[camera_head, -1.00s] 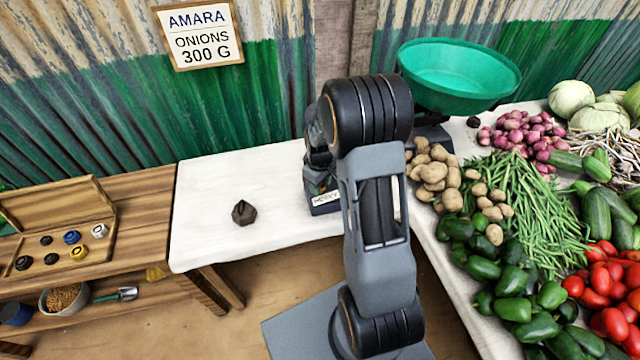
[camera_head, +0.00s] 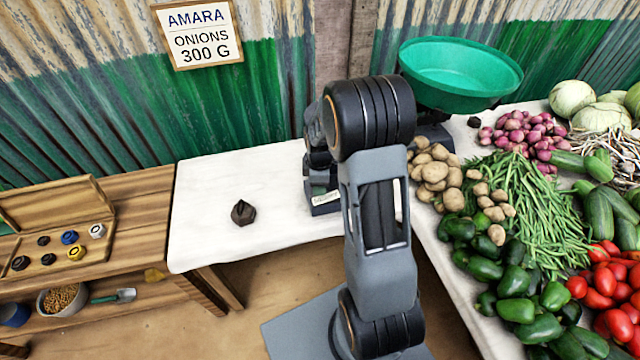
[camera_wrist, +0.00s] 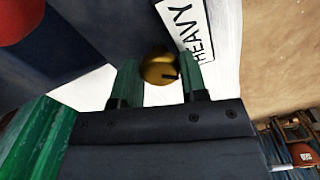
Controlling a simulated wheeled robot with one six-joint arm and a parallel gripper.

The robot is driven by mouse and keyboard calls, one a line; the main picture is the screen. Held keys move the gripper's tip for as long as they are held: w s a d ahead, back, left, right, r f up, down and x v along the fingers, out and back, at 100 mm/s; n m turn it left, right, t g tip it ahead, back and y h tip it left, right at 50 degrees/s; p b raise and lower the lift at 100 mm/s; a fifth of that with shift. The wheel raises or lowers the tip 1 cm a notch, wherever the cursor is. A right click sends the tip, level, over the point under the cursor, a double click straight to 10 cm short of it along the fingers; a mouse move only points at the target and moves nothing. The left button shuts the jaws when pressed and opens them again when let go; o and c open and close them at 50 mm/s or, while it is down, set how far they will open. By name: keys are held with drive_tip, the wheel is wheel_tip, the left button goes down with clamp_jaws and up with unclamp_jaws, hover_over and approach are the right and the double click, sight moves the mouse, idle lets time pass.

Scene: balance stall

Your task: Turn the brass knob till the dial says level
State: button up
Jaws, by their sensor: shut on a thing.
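The brass knob (camera_wrist: 158,69) shows in the wrist view, with a dark mark on its face. My gripper (camera_wrist: 160,78) is shut on it, one green finger on each side. A white plate (camera_wrist: 188,30) reading HEAVY is beside the knob. In the head view the balance's dark base (camera_head: 322,199) is largely hidden behind my arm, and its green pan (camera_head: 460,75) sits upper right. The knob and my gripper are hidden in the head view. I cannot see a dial pointer or a level mark in either view.
A dark weight (camera_head: 243,212) stands on the white table (camera_head: 205,250). An open wooden box (camera_head: 60,217) with several small weights is at the left. Potatoes (camera_head: 432,170), beans and other vegetables crowd the right. The table's left part is mostly clear.

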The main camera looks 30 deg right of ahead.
idle(0.4)
drive_tip(key=o, duration=0.9)
drive_tip(key=shift+o, duration=0.2)
drive_tip(key=shift+r, duration=0.1)
wheel_tip(320, 180, up, 14)
drive_tip(key=shift+p, duration=0.3)
drive_tip(key=shift+f, duration=0.2)
